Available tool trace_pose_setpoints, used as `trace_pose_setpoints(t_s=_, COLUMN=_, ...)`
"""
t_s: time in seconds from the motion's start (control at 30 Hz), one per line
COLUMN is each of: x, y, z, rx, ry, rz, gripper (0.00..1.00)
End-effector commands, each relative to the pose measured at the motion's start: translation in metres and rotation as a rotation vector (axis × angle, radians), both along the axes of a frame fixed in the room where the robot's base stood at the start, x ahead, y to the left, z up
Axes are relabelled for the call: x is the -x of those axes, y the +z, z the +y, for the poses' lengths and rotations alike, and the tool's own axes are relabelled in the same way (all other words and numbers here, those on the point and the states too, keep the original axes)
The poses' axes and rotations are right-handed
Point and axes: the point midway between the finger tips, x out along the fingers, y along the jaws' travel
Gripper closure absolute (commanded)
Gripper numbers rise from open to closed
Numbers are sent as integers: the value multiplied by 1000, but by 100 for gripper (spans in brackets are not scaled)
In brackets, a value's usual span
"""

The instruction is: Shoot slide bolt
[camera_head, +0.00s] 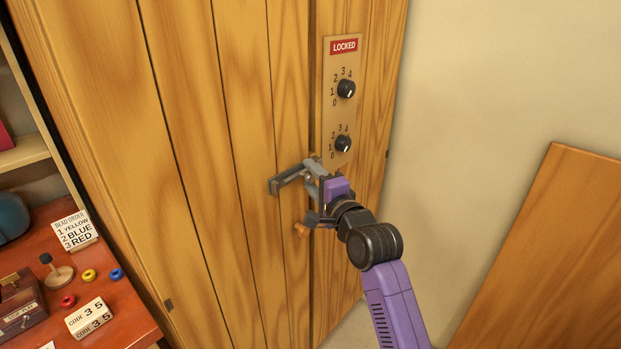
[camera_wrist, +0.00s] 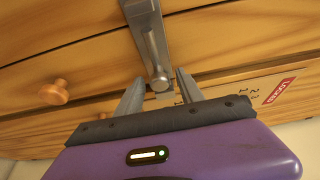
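A grey metal bar (camera_head: 288,181), which looks like the slide bolt or its handle, sits on the wooden cabinet door, below two dials. In the wrist view the bar (camera_wrist: 147,35) comes down from the top and ends in a rounded knob (camera_wrist: 159,83). My gripper (camera_head: 313,178) is at the right end of the bar. In the wrist view my gripper's (camera_wrist: 160,78) fingers stand apart on either side of the knob, with gaps showing. My gripper hides part of the bar's right end in the head view.
A red LOCKED sign (camera_head: 344,47) is above the upper dial (camera_head: 346,89) and lower dial (camera_head: 343,144). A wooden knob (camera_head: 301,230) is just below my gripper. A red-brown table (camera_head: 125,325) with cards and rings stands left; a wooden panel (camera_head: 555,250) leans right.

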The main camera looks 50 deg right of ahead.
Motion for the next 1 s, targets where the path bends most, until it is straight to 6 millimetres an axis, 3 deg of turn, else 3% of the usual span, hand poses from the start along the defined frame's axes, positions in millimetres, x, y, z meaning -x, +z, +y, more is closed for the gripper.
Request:
trace_pose_setpoints(t_s=0.33, x=5, y=0, z=4, rx=-1, ry=3, rz=-1, gripper=56)
trace_pose_setpoints(t_s=0.7, x=58, y=-1, z=23, rx=0, ry=2, rz=-1, gripper=56)
trace_pose_setpoints(t_s=1.0, x=73, y=0, z=28, rx=0, ry=2, rz=0, gripper=56)
